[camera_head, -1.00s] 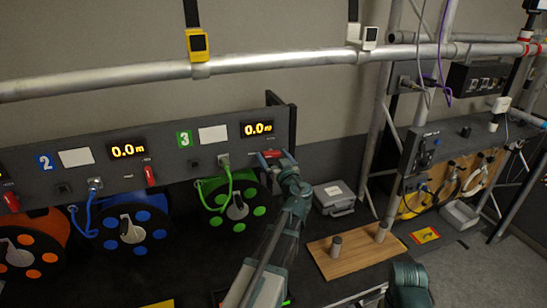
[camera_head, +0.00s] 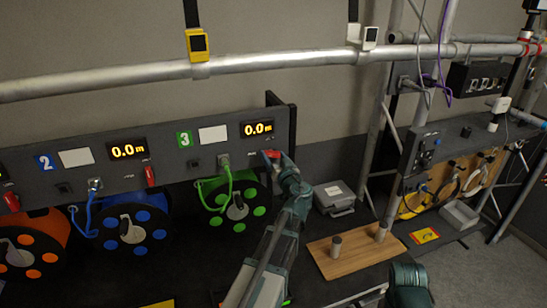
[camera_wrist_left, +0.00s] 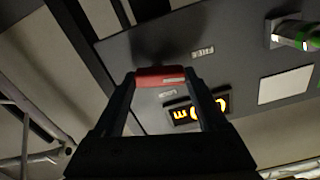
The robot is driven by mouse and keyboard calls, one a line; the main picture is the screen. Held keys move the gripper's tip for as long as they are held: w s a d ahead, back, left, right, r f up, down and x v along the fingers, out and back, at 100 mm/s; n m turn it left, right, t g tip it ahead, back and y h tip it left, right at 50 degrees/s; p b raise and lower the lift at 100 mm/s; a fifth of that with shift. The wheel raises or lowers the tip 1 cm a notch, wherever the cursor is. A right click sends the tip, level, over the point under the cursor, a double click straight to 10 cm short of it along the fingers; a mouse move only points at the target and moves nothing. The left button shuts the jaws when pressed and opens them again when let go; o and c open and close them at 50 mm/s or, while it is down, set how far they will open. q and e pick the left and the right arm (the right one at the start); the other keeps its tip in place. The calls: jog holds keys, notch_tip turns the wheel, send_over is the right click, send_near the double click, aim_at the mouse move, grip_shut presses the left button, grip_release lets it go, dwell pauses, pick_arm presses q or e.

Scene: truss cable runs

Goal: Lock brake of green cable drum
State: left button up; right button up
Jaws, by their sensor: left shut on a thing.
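The green cable drum (camera_head: 258,222) hangs below the panel marked 3, with a green cable (camera_head: 229,185) running up to a socket. Its red brake lever (camera_head: 272,155) is at the panel's right end, under the 0.0 m display (camera_head: 257,129). My left gripper (camera_head: 280,157) is at this lever. In the left wrist view the red lever (camera_wrist_left: 160,77) lies between the fingertips of my left gripper (camera_wrist_left: 161,82), which is shut on it. The fingers partly hide the lever's ends. My right gripper is out of view.
The blue drum (camera_head: 112,236) and orange drum (camera_head: 40,262) stand to the left, with red levers (camera_head: 151,177) hanging down. A grey case (camera_head: 334,198) and a wooden board with pegs (camera_head: 350,259) are to the right. A truss pipe (camera_head: 250,62) crosses above.

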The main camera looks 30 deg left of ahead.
pick_arm(q)
jog(key=m, duration=0.7)
jog(key=shift+d, duration=0.1)
jog(key=m, duration=0.4)
jog(key=shift+w+m, duration=0.1)
jog(key=shift+m, duration=0.3)
jog(key=shift+d+m, duration=0.1)
jog(key=shift+m, duration=1.6)
jog(key=o, duration=1.3)
jog(key=shift+w, duration=0.1)
jog(key=shift+d, duration=0.1)
jog(key=v, duration=1.3)
jog(key=shift+s+d, duration=0.2)
jog(key=shift+s, duration=0.1)
